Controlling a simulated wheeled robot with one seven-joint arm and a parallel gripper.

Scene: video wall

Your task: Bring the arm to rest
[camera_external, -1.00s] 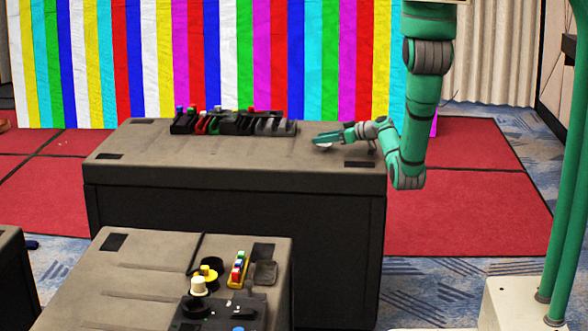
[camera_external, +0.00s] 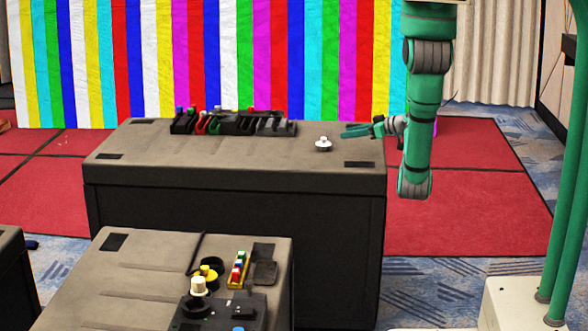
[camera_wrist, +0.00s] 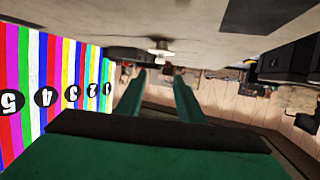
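My gripper (camera_external: 352,131) is above the right part of the far dark console, at the end of my green arm. It points left. In the wrist view, which is upside down, its two green fingers (camera_wrist: 159,84) stand apart with nothing between them. A small white knob-like piece (camera_external: 323,144) stands on the console top, to the left of and nearer the camera than the fingertips. It also shows in the wrist view (camera_wrist: 160,47), beyond the fingertips and apart from them.
The far console (camera_external: 230,160) carries a black rack (camera_external: 235,122) with coloured pieces at its back edge. A nearer console (camera_external: 130,275) holds a yellow block holder (camera_external: 238,270) and a white cylinder (camera_external: 198,286). A striped video wall (camera_external: 220,55) stands behind. The far console's front top is clear.

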